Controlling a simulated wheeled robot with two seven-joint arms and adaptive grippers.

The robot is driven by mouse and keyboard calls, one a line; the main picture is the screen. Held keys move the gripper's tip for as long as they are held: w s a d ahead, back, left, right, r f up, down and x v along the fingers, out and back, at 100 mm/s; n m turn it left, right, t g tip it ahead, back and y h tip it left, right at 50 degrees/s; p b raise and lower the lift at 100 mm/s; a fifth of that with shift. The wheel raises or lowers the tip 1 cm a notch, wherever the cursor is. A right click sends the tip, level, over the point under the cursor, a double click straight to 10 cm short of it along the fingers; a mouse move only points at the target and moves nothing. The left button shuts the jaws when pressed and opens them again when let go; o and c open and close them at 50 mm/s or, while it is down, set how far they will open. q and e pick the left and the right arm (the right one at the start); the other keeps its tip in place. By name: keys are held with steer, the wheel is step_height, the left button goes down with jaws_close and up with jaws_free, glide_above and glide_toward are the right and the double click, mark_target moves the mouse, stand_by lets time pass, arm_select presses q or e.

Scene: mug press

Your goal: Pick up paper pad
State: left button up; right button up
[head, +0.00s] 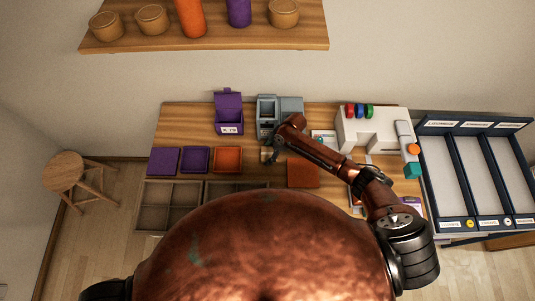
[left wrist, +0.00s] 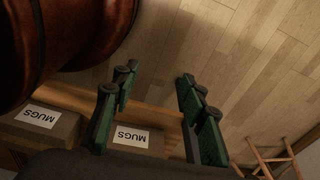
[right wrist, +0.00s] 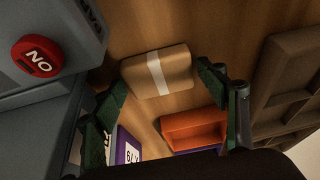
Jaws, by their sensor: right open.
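The paper pad appears to be the tan block with a white band (right wrist: 158,73), lying flat on the wooden table in the right wrist view. In the head view the paper pad (head: 265,156) is small and partly hidden by my right gripper. My right gripper (head: 273,153) is open and empty above the pad; in the right wrist view its fingers (right wrist: 163,88) are apart with the pad beyond them, and I cannot tell the remaining height. My left gripper (left wrist: 157,92) is open and empty, away from the tabletop, above the floor and drawers labelled MUGS.
An orange tray (head: 228,158), purple trays (head: 195,159) and an open purple box (head: 229,117) lie left. A brown-orange square (head: 303,173) and a white machine (head: 372,128) are right.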

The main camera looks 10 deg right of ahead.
steer(key=c, duration=0.6)
steer(key=shift+r, duration=0.2)
